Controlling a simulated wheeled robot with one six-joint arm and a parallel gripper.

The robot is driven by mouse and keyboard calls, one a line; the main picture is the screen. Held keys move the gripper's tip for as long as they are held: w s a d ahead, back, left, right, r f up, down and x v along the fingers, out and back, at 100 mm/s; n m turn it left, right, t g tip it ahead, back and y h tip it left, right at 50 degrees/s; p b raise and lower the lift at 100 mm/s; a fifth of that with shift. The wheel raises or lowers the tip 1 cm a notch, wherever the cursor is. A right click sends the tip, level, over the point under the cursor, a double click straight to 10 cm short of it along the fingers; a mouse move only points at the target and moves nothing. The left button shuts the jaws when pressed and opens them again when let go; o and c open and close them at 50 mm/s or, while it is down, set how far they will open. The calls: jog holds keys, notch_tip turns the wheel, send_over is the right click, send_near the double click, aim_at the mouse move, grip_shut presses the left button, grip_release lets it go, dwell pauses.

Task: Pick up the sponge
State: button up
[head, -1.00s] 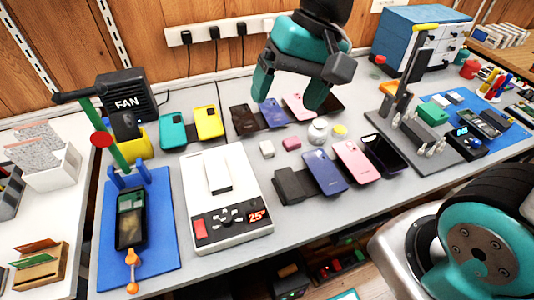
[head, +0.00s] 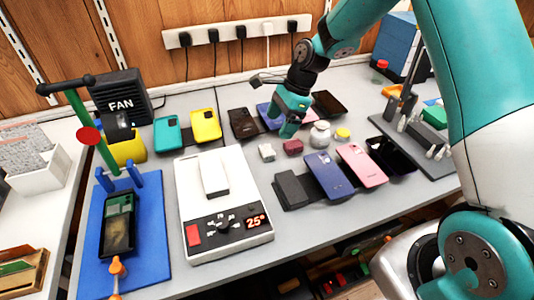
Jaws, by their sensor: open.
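Two small blocks lie side by side in the middle of the grey bench: a pale, off-white block (head: 266,152) and a dark pink block (head: 293,147). Either could be the sponge; I cannot tell surely which from its look. My gripper (head: 288,130) points down just above and behind the dark pink block, its fingertips close to it. The jaws are open, though seen nearly edge-on, and hold nothing I can see. Whether the fingertips touch the block is unclear.
Phones (head: 329,175) lie just in front of the blocks and a white jar (head: 320,134) stands to the right. A white heating plate (head: 235,177) is at left. More phones lie behind my gripper. A yellow-lidded pot (head: 342,134) is beside the jar.

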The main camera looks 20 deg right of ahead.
aim_at(267, 150)
jog(key=x, duration=0.9)
jog(key=c, duration=1.1)
jog(key=shift+o, duration=0.2)
notch_tip(267, 150, up, 20)
jog(key=p, duration=0.1)
jog(key=o, duration=0.3)
jog(key=shift+c, duration=0.9)
jog(key=shift+s, duration=0.1)
